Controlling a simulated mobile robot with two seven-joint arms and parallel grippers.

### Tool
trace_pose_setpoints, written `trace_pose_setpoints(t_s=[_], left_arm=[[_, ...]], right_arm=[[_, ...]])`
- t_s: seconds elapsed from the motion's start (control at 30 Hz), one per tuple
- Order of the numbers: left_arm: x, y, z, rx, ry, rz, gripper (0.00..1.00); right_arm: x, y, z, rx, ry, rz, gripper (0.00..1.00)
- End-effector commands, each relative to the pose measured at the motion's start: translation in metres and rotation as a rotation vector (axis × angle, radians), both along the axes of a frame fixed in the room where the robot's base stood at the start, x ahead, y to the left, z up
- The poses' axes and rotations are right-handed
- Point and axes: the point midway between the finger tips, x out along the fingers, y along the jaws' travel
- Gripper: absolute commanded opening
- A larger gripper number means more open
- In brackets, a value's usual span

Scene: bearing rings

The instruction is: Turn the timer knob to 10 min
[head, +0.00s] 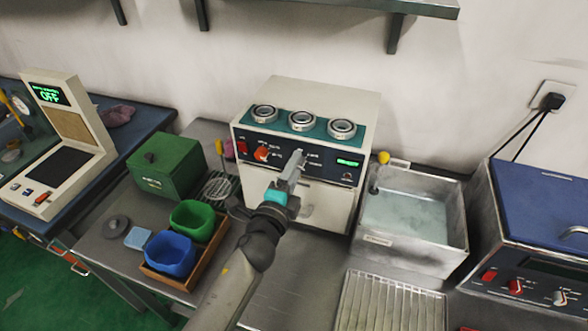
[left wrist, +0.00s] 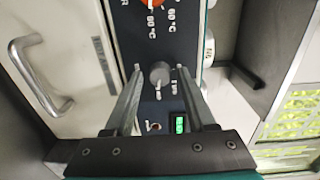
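The timer knob (left wrist: 160,74) is small, round and grey, on the dark front panel (left wrist: 148,45) of a cream heater unit (head: 368,103). In the left wrist view it sits between the fingertips of my left gripper (left wrist: 159,70), with a gap visible on both sides. The fingers are open. In the head view my left gripper (head: 297,163) reaches the middle of the panel and covers much of the knob area. The small labels around the knob are too blurred to read its setting. My right gripper is not in view.
An orange-red knob (head: 262,153) and a lit green display (head: 348,162) flank the timer knob. Three metal rings (head: 301,121) sit on top of the unit. A water basin (head: 405,215) stands right; green and blue bins (head: 170,254) in a wooden tray stand left.

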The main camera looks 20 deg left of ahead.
Motion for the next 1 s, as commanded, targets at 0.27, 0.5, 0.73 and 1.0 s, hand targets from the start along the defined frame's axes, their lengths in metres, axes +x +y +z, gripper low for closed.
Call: trace_pose_setpoints(t_s=[0.27, 0.5, 0.73, 1.0], left_arm=[[0.0, 0.0, 0.0, -0.001, 0.0, 0.0, 0.63], [-0.015, 0.0, -0.001, -0.002, 0.002, 0.0, 0.63], [-0.051, 0.001, 0.0, -0.002, 0.002, 0.0, 0.63], [-0.095, 0.003, 0.001, -0.003, 0.003, 0.001, 0.63]], right_arm=[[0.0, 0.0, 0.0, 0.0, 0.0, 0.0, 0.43], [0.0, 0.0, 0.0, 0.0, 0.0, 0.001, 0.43], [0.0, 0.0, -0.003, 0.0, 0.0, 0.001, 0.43], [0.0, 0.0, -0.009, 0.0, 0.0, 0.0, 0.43]])
